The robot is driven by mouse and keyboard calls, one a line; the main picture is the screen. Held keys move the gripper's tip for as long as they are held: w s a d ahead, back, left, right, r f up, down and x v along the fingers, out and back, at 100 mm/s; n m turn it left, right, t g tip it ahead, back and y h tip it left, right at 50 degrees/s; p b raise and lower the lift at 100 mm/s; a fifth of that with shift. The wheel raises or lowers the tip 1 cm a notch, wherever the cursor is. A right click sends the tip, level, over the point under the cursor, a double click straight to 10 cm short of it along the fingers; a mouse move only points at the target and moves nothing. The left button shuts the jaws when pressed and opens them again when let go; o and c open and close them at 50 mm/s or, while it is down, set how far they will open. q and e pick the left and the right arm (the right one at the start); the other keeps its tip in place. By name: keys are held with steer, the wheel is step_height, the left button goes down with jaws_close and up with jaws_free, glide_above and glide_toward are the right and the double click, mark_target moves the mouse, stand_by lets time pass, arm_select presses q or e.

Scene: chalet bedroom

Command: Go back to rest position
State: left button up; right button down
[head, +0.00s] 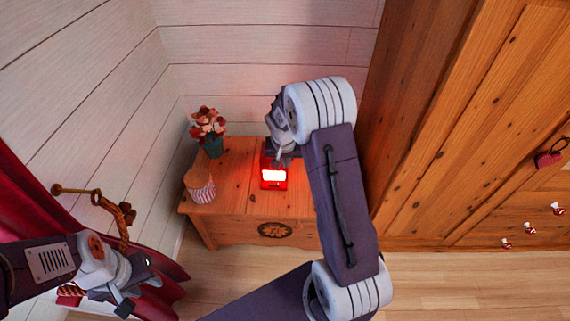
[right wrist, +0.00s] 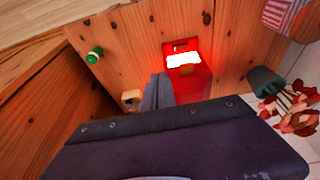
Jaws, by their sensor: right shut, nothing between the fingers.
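My right gripper (head: 281,157) reaches over a wooden chest (head: 237,170) in the head view. It is shut and empty beside a glowing red lamp (head: 273,180) standing on the chest. In the right wrist view, the shut fingers (right wrist: 158,82) overlap the left side of the lamp (right wrist: 190,85); I cannot tell whether they touch it. My left gripper (head: 135,285) is low at the left in the head view, near the red curtain. Its fingers are too unclear to tell open from shut.
A teal pot with red flowers (head: 213,146) and a striped pot with a wooden lid (head: 201,188) stand on the chest's left side. A red curtain (head: 25,195) hangs at left. A tall wooden wardrobe (head: 455,130) fills the right. Bare floor (head: 450,285) lies in front.

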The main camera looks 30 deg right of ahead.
steer(key=shift+r, duration=0.25)
steer(key=s+a+r+n+t+y, duration=0.1)
steer(key=s+a+r+n, duration=0.1)
steer(key=s+a+r, duration=0.5)
steer(key=s+a+f+n+g+y, duration=0.1)
steer(key=s+a+f+n, duration=0.15)
steer(key=s, duration=0.45)
steer(key=s+a+f+n+g, duration=0.1)
steer(key=s+a, duration=0.2)
steer(key=s, duration=0.4)
step_height(320, 180, up, 17)
steer(key=p, duration=1.7)
steer(key=shift+w+d, duration=0.15)
steer(key=shift+w, duration=0.1)
steer(key=shift+r+n, duration=0.1)
steer(key=shift+n, duration=0.15)
